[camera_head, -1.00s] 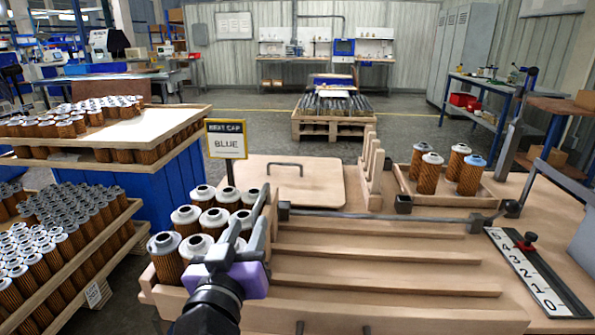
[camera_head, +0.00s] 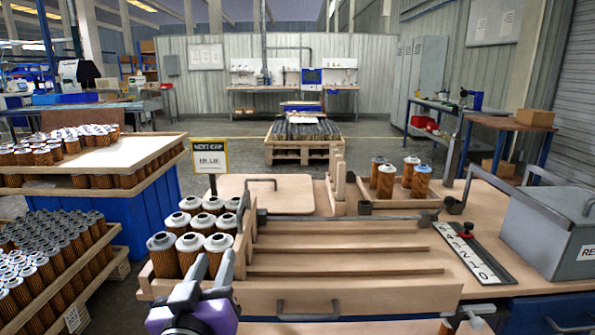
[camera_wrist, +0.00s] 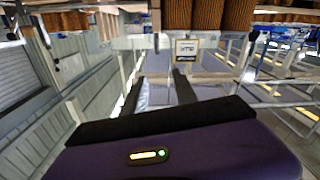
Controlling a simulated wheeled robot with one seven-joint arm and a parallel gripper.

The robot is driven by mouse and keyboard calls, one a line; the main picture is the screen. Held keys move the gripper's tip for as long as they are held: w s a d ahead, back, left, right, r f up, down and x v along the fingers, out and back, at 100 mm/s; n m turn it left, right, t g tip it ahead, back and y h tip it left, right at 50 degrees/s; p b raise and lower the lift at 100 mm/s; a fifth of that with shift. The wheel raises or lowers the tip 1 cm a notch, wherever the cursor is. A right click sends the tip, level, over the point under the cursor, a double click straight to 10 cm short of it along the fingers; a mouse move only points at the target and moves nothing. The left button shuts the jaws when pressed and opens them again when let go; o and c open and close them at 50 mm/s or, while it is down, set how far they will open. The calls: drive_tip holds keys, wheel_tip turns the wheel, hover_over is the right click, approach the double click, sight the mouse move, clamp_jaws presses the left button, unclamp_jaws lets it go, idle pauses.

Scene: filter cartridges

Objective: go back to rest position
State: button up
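My gripper (camera_head: 211,266) has a purple body and two grey fingers. It is at the lower left of the head view, in front of a group of filter cartridges (camera_head: 192,262) with white caps and brown pleated sides. The fingers are apart with nothing visible between them. In the wrist view my gripper (camera_wrist: 158,92) shows dark fingers with an empty gap, and brown cartridges stand at the top edge. Whether the fingers touch any cartridge is hard to tell in the head view.
A sign reading BLUE (camera_head: 210,158) stands behind the cartridges. A wooden bench with empty grooves (camera_head: 340,245) lies to the right. Several cartridges stand in a tray (camera_head: 375,205) behind it. A grey box (camera_head: 555,230) is at the right. Cartridge racks (camera_head: 60,275) fill the left.

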drive_tip(key=a+r+n+y, duration=0.2)
drive_tip(key=a+r+y, duration=0.1)
drive_tip(key=s+d+f+n+y, duration=0.3)
drive_tip(key=s+d+f+y, duration=0.2)
drive_tip(key=s+d+f, duration=0.65)
drive_tip(key=s+d+f+m+g+h, duration=0.2)
drive_tip(key=s+d+f+m+h, duration=0.3)
drive_tip(key=s+d, duration=0.85)
drive_tip(key=s+d+f+m+g+h, duration=0.1)
drive_tip(key=s+d+f+m+h, duration=0.35)
drive_tip(key=s+d, duration=0.9)
wheel_tip(320, 180, up, 15)
drive_tip(key=s+a+n+y+p, duration=0.1)
drive_tip(key=s+p, duration=0.1)
drive_tip(key=p, duration=1.5)
drive_tip(key=shift+a+n, duration=0.35)
drive_tip(key=shift+s, duration=0.1)
